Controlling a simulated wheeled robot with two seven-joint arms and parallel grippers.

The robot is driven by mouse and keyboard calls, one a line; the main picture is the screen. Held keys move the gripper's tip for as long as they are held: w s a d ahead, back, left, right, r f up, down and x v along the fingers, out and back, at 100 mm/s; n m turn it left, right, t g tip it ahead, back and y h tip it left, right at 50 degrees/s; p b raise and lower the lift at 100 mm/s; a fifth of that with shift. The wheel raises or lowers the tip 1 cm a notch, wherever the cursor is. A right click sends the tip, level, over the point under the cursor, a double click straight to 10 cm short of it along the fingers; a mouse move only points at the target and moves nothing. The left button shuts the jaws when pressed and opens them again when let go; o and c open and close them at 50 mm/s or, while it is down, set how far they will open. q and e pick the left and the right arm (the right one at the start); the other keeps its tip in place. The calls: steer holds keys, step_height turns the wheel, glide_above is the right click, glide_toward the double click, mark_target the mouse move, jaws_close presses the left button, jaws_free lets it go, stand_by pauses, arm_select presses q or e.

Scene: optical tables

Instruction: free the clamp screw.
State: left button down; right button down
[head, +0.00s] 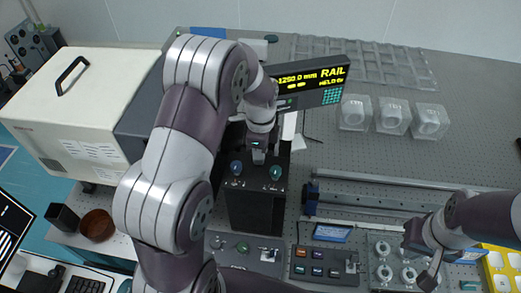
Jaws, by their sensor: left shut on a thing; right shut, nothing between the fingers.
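My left gripper (258,156) points down at the back of the top of a black box (256,205). It is shut on a small part there, mostly hidden by the fingers; I cannot tell whether this is the clamp screw. A blue knob (236,167) and a teal knob (275,172) stand on the box, on either side of the gripper and a little nearer. My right gripper (428,282) is shut and empty, at the lower right above a tray of clear round parts (384,273). No other clamp screw can be made out.
A display reading RAIL (318,86) stands behind the black box. A blue-ended rail (350,197) lies to its right. Control panels (325,266) line the front. Clear blocks (391,116) stand at the back right. A large cream-coloured case (85,105) fills the left.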

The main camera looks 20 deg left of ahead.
arm_select(q)
steer(key=shift+w+r, duration=0.1)
steer(key=c, duration=0.8)
jaws_free()
steer(key=shift+r, duration=0.3)
step_height(320, 180, up, 6)
steer(key=shift+r+b, duration=0.15)
steer(key=shift+b, duration=0.9)
step_height(320, 180, up, 6)
steer(key=p, duration=0.4)
steer(key=shift+p, duration=0.35)
